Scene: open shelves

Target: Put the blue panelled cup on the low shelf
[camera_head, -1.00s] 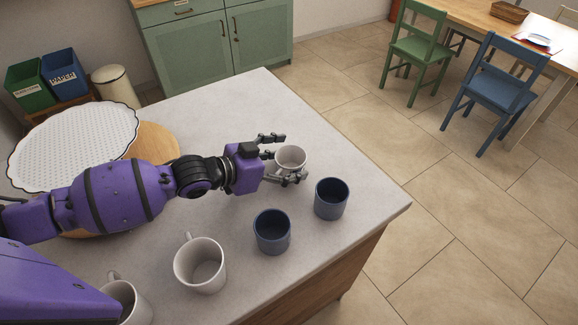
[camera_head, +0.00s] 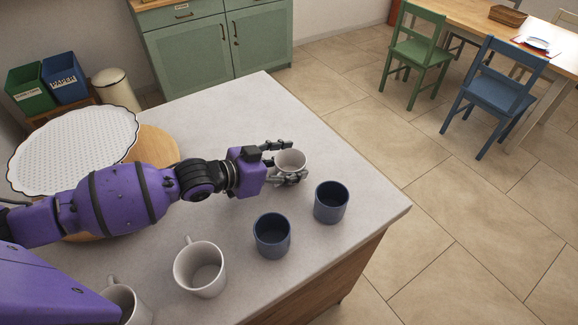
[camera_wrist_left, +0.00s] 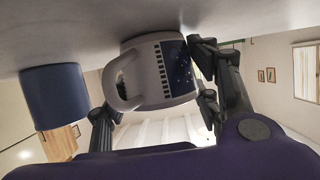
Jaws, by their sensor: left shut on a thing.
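The blue panelled cup (camera_head: 291,160) is white and stands on the grey counter (camera_head: 240,110). In the left wrist view the cup (camera_wrist_left: 150,78) shows a handle and a dark blue panel with a film-strip edge. My left gripper (camera_head: 289,163) is shut on this cup, with a finger on either side of it. The left wrist view shows the gripper's fingers (camera_wrist_left: 160,112) around the cup's sides. My right gripper is not in view. I cannot see a low shelf.
Two plain blue cups (camera_head: 331,202) (camera_head: 272,236) stand just in front of the held cup. A white mug (camera_head: 200,268) and another mug (camera_head: 124,303) stand nearer. A white scalloped tray (camera_head: 70,150) and a round wooden board (camera_head: 158,150) lie at left.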

